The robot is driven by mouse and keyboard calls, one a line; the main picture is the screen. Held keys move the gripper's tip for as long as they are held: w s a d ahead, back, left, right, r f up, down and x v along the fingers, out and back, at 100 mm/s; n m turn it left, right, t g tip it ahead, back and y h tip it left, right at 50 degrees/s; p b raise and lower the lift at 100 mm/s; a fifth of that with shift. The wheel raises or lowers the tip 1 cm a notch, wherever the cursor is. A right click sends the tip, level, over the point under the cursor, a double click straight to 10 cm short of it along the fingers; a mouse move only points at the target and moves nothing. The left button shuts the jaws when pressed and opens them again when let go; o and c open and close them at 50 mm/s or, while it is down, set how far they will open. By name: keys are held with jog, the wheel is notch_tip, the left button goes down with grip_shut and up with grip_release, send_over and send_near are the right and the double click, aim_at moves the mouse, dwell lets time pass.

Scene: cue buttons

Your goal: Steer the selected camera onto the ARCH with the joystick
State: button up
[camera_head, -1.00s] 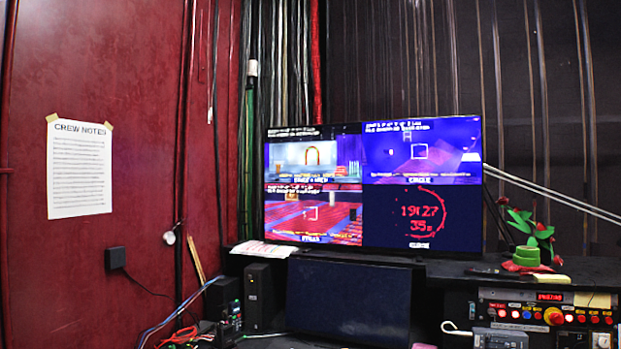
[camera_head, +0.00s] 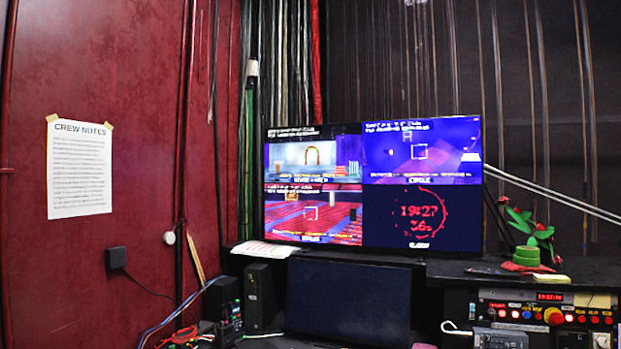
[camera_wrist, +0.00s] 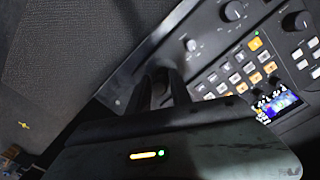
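A large monitor (camera_head: 372,188) shows a four-part picture. The upper right part is blue with a white square frame and a caption like CIRCLE. The lower left part has another square frame over a red scene. My gripper (camera_wrist: 163,88) shows in the wrist view as two dark fingers pointing at a control panel (camera_wrist: 205,45). I cannot make out a joystick; it may be hidden by the fingers. Whether they hold anything is unclear.
The panel has knobs (camera_wrist: 296,21), several lit orange and white buttons (camera_wrist: 247,68) and a small screen (camera_wrist: 277,104).

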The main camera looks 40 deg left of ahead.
jog(key=shift+o, duration=0.5)
notch_tip(320, 180, up, 8)
jog(key=p, duration=0.7)
jog(key=shift+f+p, duration=0.15)
jog(key=shift+p, duration=0.2)
jog(key=shift+f, duration=0.1)
jog(key=shift+a, duration=0.1)
jog(key=s+a+n, duration=0.1)
jog(key=s, duration=2.5)
jog(key=shift+s+a+n, duration=0.15)
jog(key=shift+s+n, duration=0.1)
jog(key=shift+n, duration=0.15)
